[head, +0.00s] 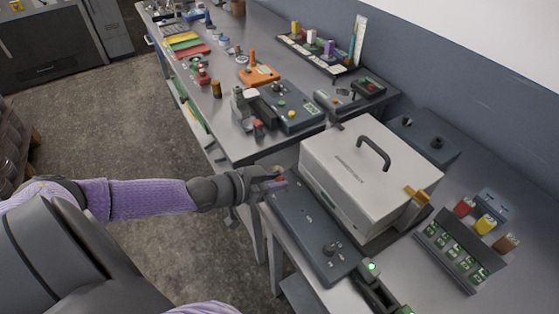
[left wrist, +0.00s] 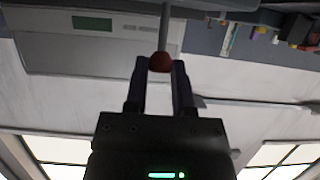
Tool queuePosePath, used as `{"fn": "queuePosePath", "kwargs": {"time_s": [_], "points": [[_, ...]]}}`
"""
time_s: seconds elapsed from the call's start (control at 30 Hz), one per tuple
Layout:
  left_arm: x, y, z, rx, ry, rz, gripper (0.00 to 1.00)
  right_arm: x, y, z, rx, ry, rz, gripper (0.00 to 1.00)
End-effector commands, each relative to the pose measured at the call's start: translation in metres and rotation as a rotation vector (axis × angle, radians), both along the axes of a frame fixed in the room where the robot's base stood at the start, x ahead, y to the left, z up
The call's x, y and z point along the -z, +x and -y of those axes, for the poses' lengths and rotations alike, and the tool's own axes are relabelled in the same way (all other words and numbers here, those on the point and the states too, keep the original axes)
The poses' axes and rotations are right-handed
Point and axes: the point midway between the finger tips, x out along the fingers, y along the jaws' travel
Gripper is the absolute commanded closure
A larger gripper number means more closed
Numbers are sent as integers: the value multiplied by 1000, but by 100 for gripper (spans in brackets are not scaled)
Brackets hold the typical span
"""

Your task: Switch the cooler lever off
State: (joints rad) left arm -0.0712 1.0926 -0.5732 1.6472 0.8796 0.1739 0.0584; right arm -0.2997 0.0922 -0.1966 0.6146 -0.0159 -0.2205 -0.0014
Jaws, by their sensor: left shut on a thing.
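The cooler is most likely the pale box (head: 350,165) with a dark top handle, on the bench right of my left gripper. My left gripper (head: 277,178) is beside its left side in the head view. In the left wrist view, my left gripper (left wrist: 160,75) is shut on the red ball knob (left wrist: 161,62) of the lever, one finger on each side. The lever's grey rod (left wrist: 165,25) runs up out of that picture. In the head view the fingers largely hide the knob. My right gripper is in neither view.
A dark flat panel (head: 305,228) with small controls lies in front of the box. A dark device with a green light (head: 371,267) is near the bottom. A rack of green-marked slots (head: 455,255) stands at right. Floor (head: 150,145) is open at left.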

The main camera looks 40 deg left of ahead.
Motion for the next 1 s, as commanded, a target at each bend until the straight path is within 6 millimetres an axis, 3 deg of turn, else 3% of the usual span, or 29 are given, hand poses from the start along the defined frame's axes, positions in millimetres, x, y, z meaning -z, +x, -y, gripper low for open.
{"fn": "queuePosePath", "kwargs": {"time_s": [0.77, 0.8, 0.93, 1.0], "points": [[4, -5, -2, -1, -35, 80, 100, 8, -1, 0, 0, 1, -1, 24], [4, -5, -2, 0, -34, 80, 61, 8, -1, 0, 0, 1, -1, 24], [3, -5, -2, 0, -34, 80, 34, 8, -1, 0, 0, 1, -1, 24], [3, -5, -2, 0, -34, 80, 34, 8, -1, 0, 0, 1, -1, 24]]}}
